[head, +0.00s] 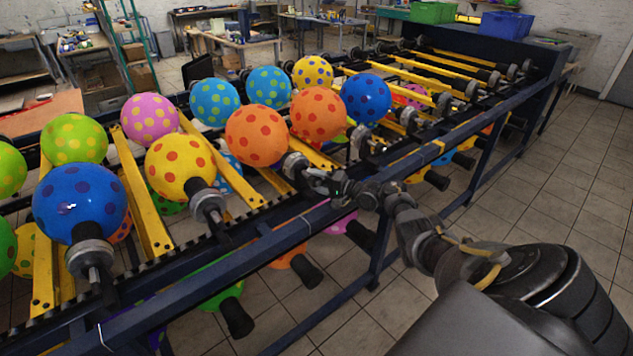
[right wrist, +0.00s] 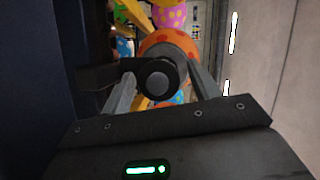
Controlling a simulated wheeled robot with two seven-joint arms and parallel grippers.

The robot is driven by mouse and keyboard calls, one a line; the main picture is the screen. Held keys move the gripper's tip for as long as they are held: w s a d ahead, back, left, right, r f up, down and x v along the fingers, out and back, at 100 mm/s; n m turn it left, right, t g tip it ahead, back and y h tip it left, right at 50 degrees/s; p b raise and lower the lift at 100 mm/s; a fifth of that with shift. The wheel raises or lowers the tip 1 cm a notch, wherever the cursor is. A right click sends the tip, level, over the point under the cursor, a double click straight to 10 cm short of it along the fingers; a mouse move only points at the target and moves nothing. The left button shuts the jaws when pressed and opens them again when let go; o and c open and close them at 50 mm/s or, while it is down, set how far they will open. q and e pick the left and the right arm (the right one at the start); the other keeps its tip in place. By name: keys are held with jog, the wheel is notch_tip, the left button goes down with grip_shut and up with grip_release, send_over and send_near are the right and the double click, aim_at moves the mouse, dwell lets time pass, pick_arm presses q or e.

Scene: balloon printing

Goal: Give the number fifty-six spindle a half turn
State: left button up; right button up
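No number is readable on any spindle, so I cannot tell which is fifty-six. My right gripper (head: 316,178) is at the near end of a spindle (head: 294,164) that carries an orange balloon with darker orange dots (head: 257,135). In the right wrist view, the round dark spindle end (right wrist: 157,80) lies between the two fingers of my right gripper (right wrist: 160,75), with the orange balloon (right wrist: 170,45) behind it. The fingers stand apart, one on each side, and do not appear to press on the spindle. My left gripper is not in view.
Neighbouring spindles hold a yellow balloon with red dots (head: 181,167) on the left and another orange balloon (head: 318,114) on the right. A dark blue rail (head: 270,247) runs along the near side. More balloons hang below. Tiled floor (head: 560,190) at the right is clear.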

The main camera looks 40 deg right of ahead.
jog(key=shift+s+d, duration=0.1)
jog(key=shift+s, duration=0.25)
jog(key=p+v, duration=0.1)
jog(key=v, duration=0.9)
